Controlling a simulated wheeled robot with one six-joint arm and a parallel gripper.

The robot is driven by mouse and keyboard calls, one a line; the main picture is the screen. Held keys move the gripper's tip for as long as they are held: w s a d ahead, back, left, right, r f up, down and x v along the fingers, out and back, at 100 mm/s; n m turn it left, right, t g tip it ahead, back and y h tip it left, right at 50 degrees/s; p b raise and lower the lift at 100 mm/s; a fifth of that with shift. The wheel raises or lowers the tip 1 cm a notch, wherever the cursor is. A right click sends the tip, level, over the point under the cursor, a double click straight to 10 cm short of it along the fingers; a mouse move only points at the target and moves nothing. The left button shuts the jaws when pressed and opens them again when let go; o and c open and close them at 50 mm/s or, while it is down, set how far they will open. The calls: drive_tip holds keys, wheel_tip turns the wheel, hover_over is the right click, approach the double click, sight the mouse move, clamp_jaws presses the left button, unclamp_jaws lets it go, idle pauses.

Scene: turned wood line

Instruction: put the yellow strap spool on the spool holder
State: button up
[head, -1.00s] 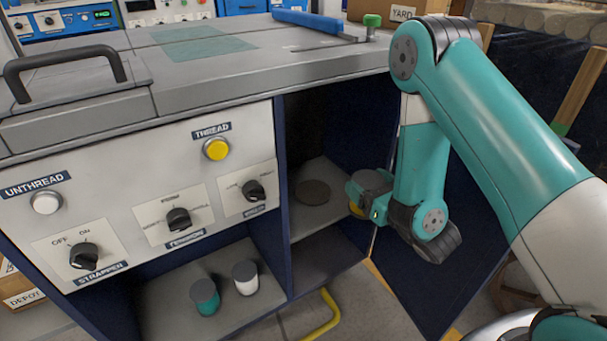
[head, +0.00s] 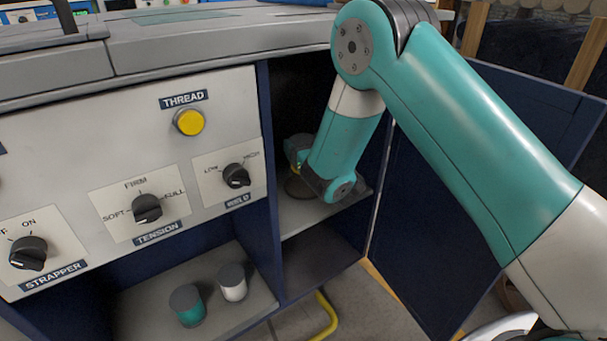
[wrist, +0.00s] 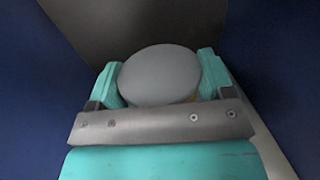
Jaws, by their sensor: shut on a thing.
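The yellow strap spool shows its round grey top (wrist: 160,73) between the jaws in the wrist view, with a sliver of yellow at its lower right edge. In the head view only its grey top (head: 302,140) and a little yellow show. My gripper (head: 298,156) is shut on the spool, inside the open right bay of the cabinet. The spool holder, a dark round disc (head: 296,189) on the bay's shelf, is just below the gripper and partly covered by it. The gap between spool and holder is hard to judge.
Navy walls (wrist: 35,110) flank the gripper closely. The open cabinet door (head: 430,230) stands to the right. A teal spool (head: 188,306) and a white spool (head: 232,283) stand in the lower left bay. A control panel (head: 85,140) with knobs is left of the bay.

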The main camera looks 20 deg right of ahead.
wheel_tip(320, 180, down, 4)
drive_tip(key=b, duration=0.3)
drive_tip(key=shift+f+b, duration=0.2)
drive_tip(key=shift+b, duration=0.2)
drive_tip(key=shift+r, duration=0.15)
drive_tip(key=o, duration=1.1)
drive_tip(key=shift+c, duration=0.2)
drive_tip(key=shift+s, duration=0.15)
